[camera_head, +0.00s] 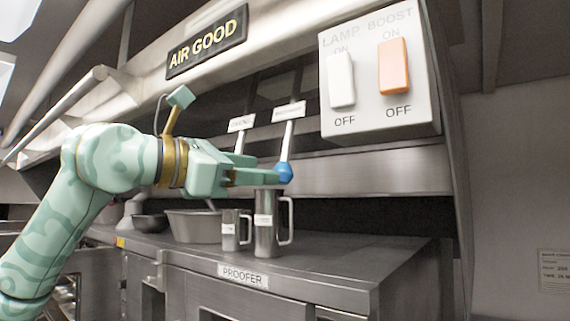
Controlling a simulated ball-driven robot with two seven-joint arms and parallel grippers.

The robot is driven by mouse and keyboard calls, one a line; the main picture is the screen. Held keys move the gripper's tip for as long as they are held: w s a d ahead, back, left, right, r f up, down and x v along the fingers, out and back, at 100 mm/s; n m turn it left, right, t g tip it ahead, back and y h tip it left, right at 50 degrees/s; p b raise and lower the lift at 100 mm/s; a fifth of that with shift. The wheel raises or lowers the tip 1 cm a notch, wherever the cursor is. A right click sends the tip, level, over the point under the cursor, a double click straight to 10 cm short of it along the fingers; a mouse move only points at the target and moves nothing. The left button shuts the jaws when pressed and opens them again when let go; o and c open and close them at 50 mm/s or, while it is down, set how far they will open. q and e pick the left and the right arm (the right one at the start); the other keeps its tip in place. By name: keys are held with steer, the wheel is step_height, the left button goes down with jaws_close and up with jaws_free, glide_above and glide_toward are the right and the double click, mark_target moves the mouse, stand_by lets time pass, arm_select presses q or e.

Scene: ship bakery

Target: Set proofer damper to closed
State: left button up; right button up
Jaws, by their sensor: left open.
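My left gripper (262,177) reaches in from the left, with its green fingers at the blue ball knob (285,173) of a lever (288,142). The gripper is open; I cannot tell whether it touches the knob, and part of the knob is hidden by the fingers. The lever is a pale metal rod that leans slightly, with a small white label near its top, too small to read. A second labelled lever (239,142) stands to its left, its lower end hidden behind my gripper. My right gripper is not in view.
A PROOFER plate (243,275) is on the counter front. Two metal jugs (266,228) (231,232) and a metal pan (192,226) stand on the counter below my gripper. A LAMP and BOOST switch panel (378,75) is at upper right; an AIR GOOD sign (207,42) hangs above.

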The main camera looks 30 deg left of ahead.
mark_target(284, 167)
arm_select(q)
steer(key=p+x, duration=0.1)
steer(key=x, duration=0.5)
steer(key=shift+w+d+p, duration=0.1)
steer(key=shift+w+p, duration=0.15)
steer(key=shift+p, duration=0.05)
jaws_close()
steer(key=w+t+b, duration=0.1)
steer(key=w+b, duration=0.1)
steer(key=w, duration=0.5)
steer(key=shift+w+d+f+m+h, duration=0.2)
steer(key=shift+w+f+m+h, duration=0.1)
steer(key=shift+w, duration=0.1)
